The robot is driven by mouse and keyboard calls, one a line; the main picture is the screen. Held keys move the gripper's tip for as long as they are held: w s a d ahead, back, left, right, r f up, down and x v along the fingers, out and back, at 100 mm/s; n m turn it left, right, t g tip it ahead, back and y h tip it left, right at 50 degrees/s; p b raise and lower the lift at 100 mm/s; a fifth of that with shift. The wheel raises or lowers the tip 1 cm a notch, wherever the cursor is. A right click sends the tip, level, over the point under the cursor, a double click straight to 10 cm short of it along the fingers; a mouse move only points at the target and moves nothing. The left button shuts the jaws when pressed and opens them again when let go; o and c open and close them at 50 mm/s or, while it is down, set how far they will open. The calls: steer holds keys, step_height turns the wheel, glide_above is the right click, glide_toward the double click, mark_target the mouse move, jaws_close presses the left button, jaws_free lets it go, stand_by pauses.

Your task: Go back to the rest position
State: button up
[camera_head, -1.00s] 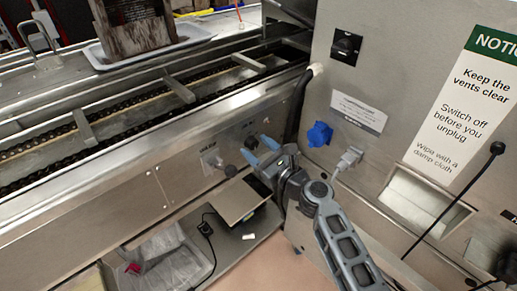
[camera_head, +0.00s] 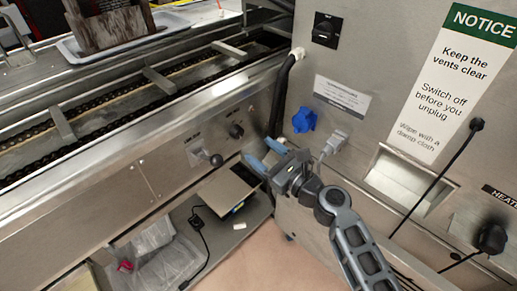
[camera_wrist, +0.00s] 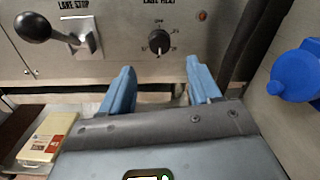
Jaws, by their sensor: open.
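My gripper (camera_head: 265,157) has blue fingers and is open and empty. In the head view it is in front of the machine's control panel, left of the grey plug (camera_head: 334,142) and below the blue socket cover (camera_head: 304,120). In the wrist view, the two fingers of my gripper (camera_wrist: 157,88) stand apart with nothing between them. A black rotary knob (camera_wrist: 159,41) and a lever with a black ball (camera_wrist: 36,28) are on the panel beyond the fingertips. The blue cover also shows at the right of the wrist view (camera_wrist: 293,78).
A conveyor (camera_head: 110,100) with a chain track runs along the left. A steel cabinet (camera_head: 370,50) with a notice sign (camera_head: 448,85) stands right. A low shelf (camera_head: 225,230) holds a flat box (camera_head: 227,190), a black cable and plastic bags (camera_head: 160,255). Black cords hang at right.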

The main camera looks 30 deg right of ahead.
stand_by(0.4)
steer(key=s+f+n+g+h, duration=0.25)
steer(key=s+n, duration=0.45)
steer(key=s, duration=0.5)
steer(key=s+f+n+g+h, duration=0.15)
steer(key=s+f+n, duration=0.35)
steer(key=s, duration=0.7)
steer(key=s+a+r+n+t, duration=0.1)
steer(key=s+a+r+n, duration=0.1)
steer(key=s+r+n, duration=1.4)
steer(key=s+n, duration=0.2)
steer(key=shift+s+r+n+h, duration=0.15)
steer(key=shift+r+n+h, duration=0.15)
steer(key=shift+n, duration=0.1)
